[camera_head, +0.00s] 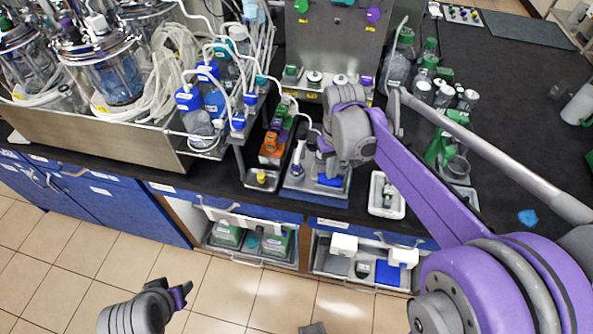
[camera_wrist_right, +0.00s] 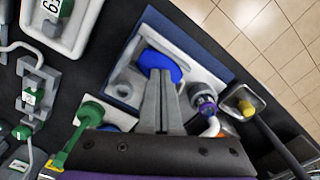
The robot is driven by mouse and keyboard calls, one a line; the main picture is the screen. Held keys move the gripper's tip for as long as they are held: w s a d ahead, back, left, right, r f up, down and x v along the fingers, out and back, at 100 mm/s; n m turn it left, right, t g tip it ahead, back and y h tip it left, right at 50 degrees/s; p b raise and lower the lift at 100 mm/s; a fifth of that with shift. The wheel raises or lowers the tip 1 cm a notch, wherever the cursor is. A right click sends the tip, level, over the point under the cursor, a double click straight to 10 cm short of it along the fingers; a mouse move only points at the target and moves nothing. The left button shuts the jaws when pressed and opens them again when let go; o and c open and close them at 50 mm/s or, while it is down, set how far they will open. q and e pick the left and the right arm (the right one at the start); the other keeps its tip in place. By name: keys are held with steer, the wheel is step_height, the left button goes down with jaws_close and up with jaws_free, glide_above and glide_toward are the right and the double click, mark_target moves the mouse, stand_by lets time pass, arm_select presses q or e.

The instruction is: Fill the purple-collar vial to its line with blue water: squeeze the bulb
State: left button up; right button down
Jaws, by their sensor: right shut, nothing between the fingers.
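The purple-collar vial (camera_head: 298,158) stands upright at the left of a tray on the bench. In the right wrist view its purple collar (camera_wrist_right: 206,102) shows right of the fingers, with a white tube beside it. The liquid level is too small to read. A blue rounded pad, possibly the bulb (camera_wrist_right: 162,64), lies on the same tray; it also shows in the head view (camera_head: 330,181). My right gripper (camera_wrist_right: 160,75) is shut and empty, its fingertips over the blue part; contact cannot be told. My left gripper (camera_head: 181,291) hangs low before the bench, away from everything.
A small grey tray with a yellow knob (camera_head: 262,178) stands left of the vial's tray (camera_head: 318,200). A white tray (camera_head: 386,208) with a small item stands to the right. Bioreactors (camera_head: 112,70) and coiled tubes fill the left. Open drawers (camera_head: 362,266) jut out below.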

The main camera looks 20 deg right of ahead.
steer(key=shift+f, duration=0.35)
steer(key=shift+r+p, duration=0.85)
steer(key=shift+r, duration=0.7)
steer(key=shift+f, duration=0.2)
steer(key=shift+f+b, duration=0.55)
steer(key=shift+f, duration=0.3)
steer(key=shift+f+b, duration=0.4)
steer(key=shift+f, duration=0.15)
steer(key=shift+r+p, duration=1)
steer(key=shift+r, duration=0.55)
